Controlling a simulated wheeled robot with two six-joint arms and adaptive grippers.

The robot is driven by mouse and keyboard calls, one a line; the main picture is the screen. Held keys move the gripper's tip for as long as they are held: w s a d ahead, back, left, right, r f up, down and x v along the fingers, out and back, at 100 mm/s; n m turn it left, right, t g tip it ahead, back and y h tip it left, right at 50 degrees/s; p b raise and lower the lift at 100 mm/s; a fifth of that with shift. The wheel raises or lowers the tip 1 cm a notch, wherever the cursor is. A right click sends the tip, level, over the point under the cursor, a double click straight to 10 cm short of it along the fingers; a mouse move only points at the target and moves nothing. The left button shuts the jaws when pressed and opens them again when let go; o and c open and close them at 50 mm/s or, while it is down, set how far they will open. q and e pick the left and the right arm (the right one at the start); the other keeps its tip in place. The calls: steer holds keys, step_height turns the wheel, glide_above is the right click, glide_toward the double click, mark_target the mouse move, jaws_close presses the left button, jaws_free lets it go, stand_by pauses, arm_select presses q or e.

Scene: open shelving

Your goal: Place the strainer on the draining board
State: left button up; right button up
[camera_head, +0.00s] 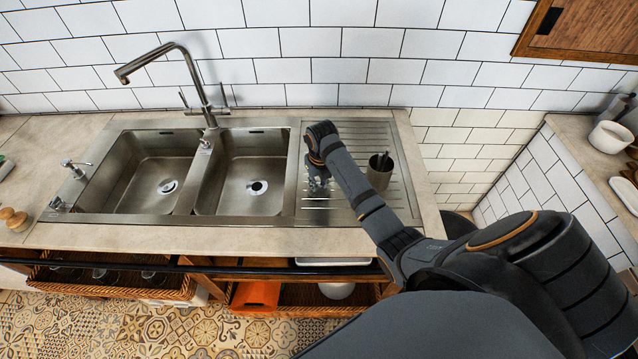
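The draining board (345,211) is the ribbed metal area to the right of the two sink basins. My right gripper (318,187) points down over its left part, near the right basin. Its fingers are small and dark here, and I cannot tell whether they are open or shut or hold anything. A grey metal cup (380,173) with a dark utensil in it stands on the board, to the right of the gripper and apart from it. I cannot make out a strainer for certain. My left gripper is not in view.
The left basin (150,178) and right basin (240,178) look empty. A tall tap (203,95) rises behind them. White bowls (610,137) stand on the right counter. Below the counter are an orange item (256,296) and a pale round item (336,290) on a shelf.

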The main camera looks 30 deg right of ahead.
mark_target(319, 186)
steer(key=shift+o, duration=0.7)
steer(key=shift+a, duration=0.1)
steer(key=shift+w+a, duration=0.1)
steer(key=shift+r, duration=0.2)
steer(key=r, duration=0.6)
steer(key=s+r+b, duration=0.1)
steer(key=r, duration=0.1)
steer(key=shift+r, duration=0.4)
arm_select(q)
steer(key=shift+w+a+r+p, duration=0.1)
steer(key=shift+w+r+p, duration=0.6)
steer(key=shift+p, duration=0.3)
arm_select(e)
steer(key=r, duration=0.3)
steer(key=shift+s+a, duration=0.1)
steer(key=shift+s, duration=0.15)
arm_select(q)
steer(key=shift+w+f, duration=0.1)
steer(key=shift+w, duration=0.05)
